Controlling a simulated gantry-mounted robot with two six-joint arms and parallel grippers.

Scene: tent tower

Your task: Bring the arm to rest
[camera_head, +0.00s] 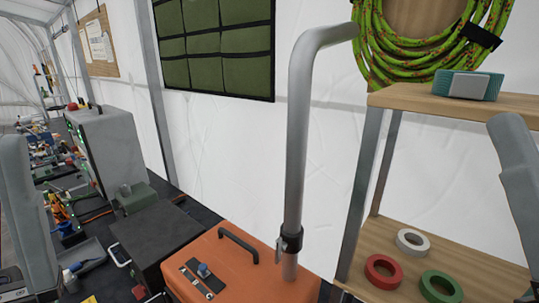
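A grey link of my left arm (22,215) stands upright at the left edge. A grey link of my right arm (519,175) comes in at the right edge, beside the wooden shelf. Neither gripper's fingertips show in the head view, so I cannot see whether they hold anything.
An orange case (235,268) with a black handle and a bent grey pipe (298,150) rising at its right end stands front centre. A dark box (158,238) is left of it. A wooden shelf (455,262) holds tape rolls (383,271). Equipment clutters the left.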

